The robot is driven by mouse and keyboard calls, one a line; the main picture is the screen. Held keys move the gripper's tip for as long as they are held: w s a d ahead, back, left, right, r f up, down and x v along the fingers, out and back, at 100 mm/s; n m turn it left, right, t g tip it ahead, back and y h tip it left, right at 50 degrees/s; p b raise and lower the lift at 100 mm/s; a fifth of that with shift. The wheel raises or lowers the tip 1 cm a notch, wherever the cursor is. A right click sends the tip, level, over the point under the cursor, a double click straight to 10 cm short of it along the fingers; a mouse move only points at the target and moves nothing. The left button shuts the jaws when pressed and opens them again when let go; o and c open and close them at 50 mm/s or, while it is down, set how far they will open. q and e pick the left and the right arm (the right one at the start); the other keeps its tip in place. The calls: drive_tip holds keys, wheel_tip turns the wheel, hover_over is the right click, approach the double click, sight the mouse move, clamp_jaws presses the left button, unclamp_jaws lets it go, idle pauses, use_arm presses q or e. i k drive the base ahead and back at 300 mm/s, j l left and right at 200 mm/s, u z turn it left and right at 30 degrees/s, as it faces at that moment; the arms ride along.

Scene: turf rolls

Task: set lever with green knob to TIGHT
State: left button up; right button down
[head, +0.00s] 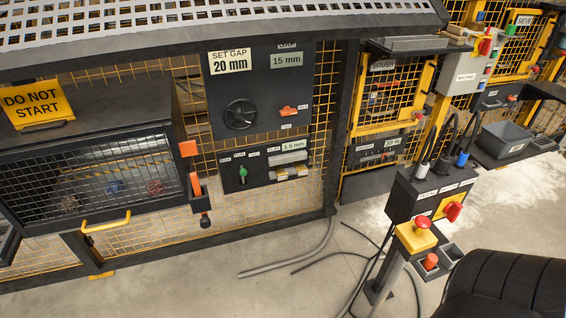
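The lever with the green knob (243,173) is on a dark lower panel (262,182), left of the picture's middle. Its knob seems to stand upward, roughly below the middle of several small white labels (239,156). The labels are too small to read, so I cannot tell which one says TIGHT or which setting the lever is at. Neither of my grippers shows in the head view.
A mesh-fronted box (95,170) with a yellow handle (106,221) stands left. A control post with a red button (423,222) stands right. Cables cross the floor.

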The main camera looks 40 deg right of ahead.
sight(243, 172)
drive_tip(key=i+z, duration=0.15)
drive_tip(key=z, duration=0.3)
drive_tip(key=i+z, duration=0.15)
drive_tip(key=z, duration=0.35)
drive_tip(key=i+j+z, duration=0.1)
drive_tip(key=z, duration=0.35)
